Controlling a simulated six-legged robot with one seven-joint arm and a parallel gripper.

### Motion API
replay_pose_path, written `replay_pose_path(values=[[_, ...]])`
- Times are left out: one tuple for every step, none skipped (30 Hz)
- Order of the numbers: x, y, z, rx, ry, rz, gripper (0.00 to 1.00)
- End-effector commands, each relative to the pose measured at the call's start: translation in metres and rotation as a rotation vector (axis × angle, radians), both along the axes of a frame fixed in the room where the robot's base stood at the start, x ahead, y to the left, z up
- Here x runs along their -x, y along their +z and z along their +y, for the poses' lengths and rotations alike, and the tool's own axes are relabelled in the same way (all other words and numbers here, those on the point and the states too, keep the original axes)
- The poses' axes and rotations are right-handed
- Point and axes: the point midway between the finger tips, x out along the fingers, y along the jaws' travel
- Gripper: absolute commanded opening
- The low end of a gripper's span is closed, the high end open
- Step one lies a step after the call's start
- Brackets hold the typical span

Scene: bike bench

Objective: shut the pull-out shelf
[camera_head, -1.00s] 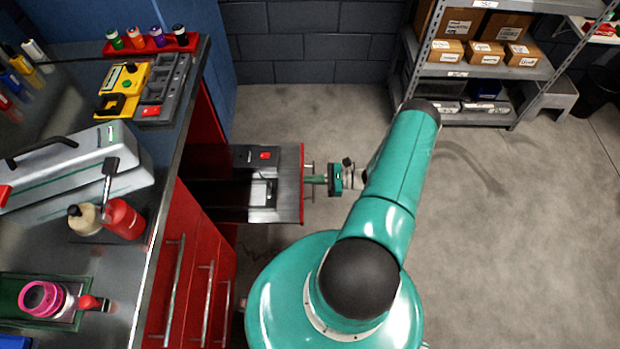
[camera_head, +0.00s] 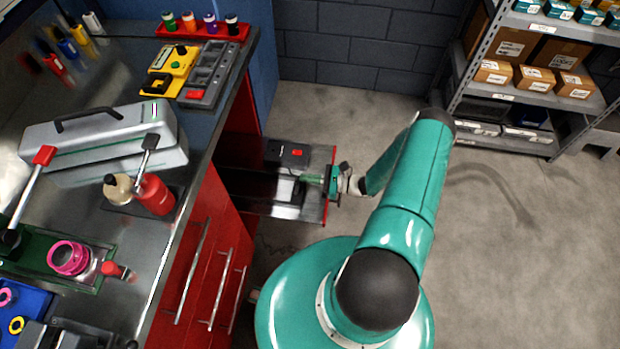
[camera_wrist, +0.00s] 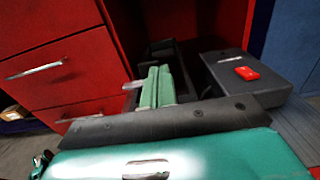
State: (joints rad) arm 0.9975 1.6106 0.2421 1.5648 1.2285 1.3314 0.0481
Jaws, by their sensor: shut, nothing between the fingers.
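The pull-out shelf (camera_head: 322,160) stands out of the red cabinet below the bench, with a red strip along its front edge. My gripper (camera_head: 306,180) is shut and empty, its green fingers over the front part of the shelf in the head view. I cannot tell whether they touch the shelf or anything on it. In the wrist view the fingers (camera_wrist: 157,87) lie side by side and point toward the dark cabinet opening. A grey box (camera_wrist: 270,80) with a red piece sits on the shelf to their right. My wrist hides the shelf's front edge there.
Red drawers (camera_head: 205,275) with bar handles are beside the shelf, below the bench top (camera_head: 155,255). A grey toolbox (camera_head: 100,140) and a red bottle (camera_head: 154,195) stand on the bench. A storage rack (camera_head: 520,100) stands at the back right. The floor between is clear.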

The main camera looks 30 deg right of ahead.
Motion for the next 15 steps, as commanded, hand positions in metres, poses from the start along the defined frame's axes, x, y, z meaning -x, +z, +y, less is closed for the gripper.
replay_pose_path(values=[[0.000, 0.000, 0.000, 0.000, 0.000, 0.000, 0.00], [0.000, 0.000, 0.001, 0.000, 0.000, 0.000, 0.00], [-0.001, 0.000, 0.002, 0.000, 0.000, 0.000, 0.00], [-0.002, 0.000, 0.003, 0.000, 0.000, 0.000, 0.00], [-0.003, 0.000, 0.004, 0.000, 0.000, 0.000, 0.00], [-0.005, 0.000, 0.007, 0.000, 0.001, 0.000, 0.00], [-0.007, 0.000, 0.009, -0.001, 0.001, 0.001, 0.00], [-0.009, 0.000, 0.012, -0.001, 0.001, 0.001, 0.00], [-0.013, 0.000, 0.017, -0.001, 0.001, 0.000, 0.00], [-0.016, 0.000, 0.021, -0.002, 0.001, 0.000, 0.00], [-0.020, 0.000, 0.026, -0.001, 0.002, 0.000, 0.00], [-0.025, 0.000, 0.033, -0.002, 0.003, 0.001, 0.00], [-0.029, 0.000, 0.039, -0.003, 0.003, 0.000, 0.00], [-0.034, 0.000, 0.045, -0.003, 0.003, 0.000, 0.00], [-0.041, 0.000, 0.054, -0.003, 0.003, 0.001, 0.00]])
